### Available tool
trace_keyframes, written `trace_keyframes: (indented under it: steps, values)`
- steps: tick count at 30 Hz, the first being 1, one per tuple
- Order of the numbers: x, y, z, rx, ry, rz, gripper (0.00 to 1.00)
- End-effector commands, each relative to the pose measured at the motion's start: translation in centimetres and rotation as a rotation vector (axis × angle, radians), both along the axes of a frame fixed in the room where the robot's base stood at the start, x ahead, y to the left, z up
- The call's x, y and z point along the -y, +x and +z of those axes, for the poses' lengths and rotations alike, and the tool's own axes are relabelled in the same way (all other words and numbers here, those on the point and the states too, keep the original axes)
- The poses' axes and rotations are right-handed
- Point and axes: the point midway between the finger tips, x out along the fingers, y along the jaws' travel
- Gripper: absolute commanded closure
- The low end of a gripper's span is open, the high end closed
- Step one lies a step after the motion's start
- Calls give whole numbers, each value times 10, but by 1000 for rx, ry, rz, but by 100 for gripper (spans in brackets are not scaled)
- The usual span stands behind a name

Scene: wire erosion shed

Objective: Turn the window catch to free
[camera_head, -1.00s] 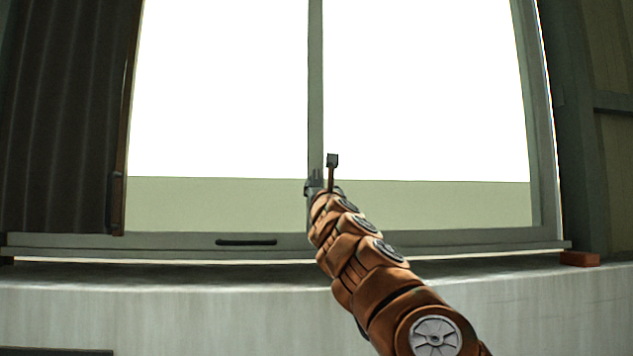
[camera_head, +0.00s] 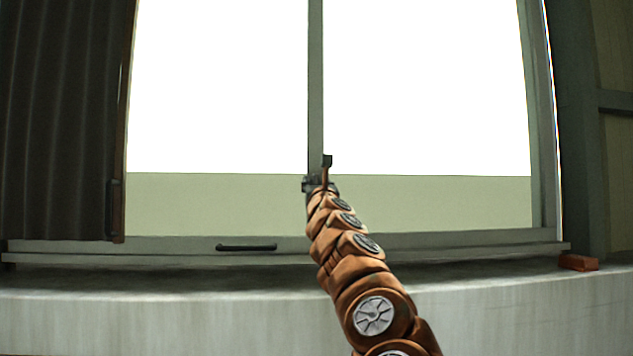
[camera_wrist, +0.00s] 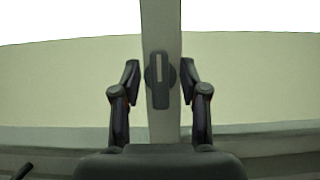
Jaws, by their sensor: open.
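The window catch (camera_wrist: 160,80) is a small dark grey piece with a rounded body and a lighter upright strip, on the window's middle upright (camera_wrist: 162,28) in the wrist view. Its narrow part points down. My gripper (camera_wrist: 160,77) is open, with one finger on each side of the catch and a gap showing on both sides. Whether it touches the catch cannot be told. In the head view my gripper (camera_head: 319,183) is at the middle upright, and my arm hides the catch there.
A dark bar handle (camera_head: 246,247) is on the lower window frame, left of my arm. A dark corrugated panel (camera_head: 62,120) stands at the left. A reddish block (camera_head: 578,262) lies on the ledge at the right. The pale wall (camera_head: 150,315) runs below the window.

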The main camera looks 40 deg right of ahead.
Motion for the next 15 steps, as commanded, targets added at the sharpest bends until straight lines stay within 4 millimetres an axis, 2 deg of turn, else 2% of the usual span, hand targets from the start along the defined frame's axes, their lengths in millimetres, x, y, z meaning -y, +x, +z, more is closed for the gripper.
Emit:
trace_keyframes:
  steps: [8, 15]
  values:
    - [0, 0, 0, -1, -1, 0, 56]
    - [0, 1, 0, -1, 0, 0, 81]
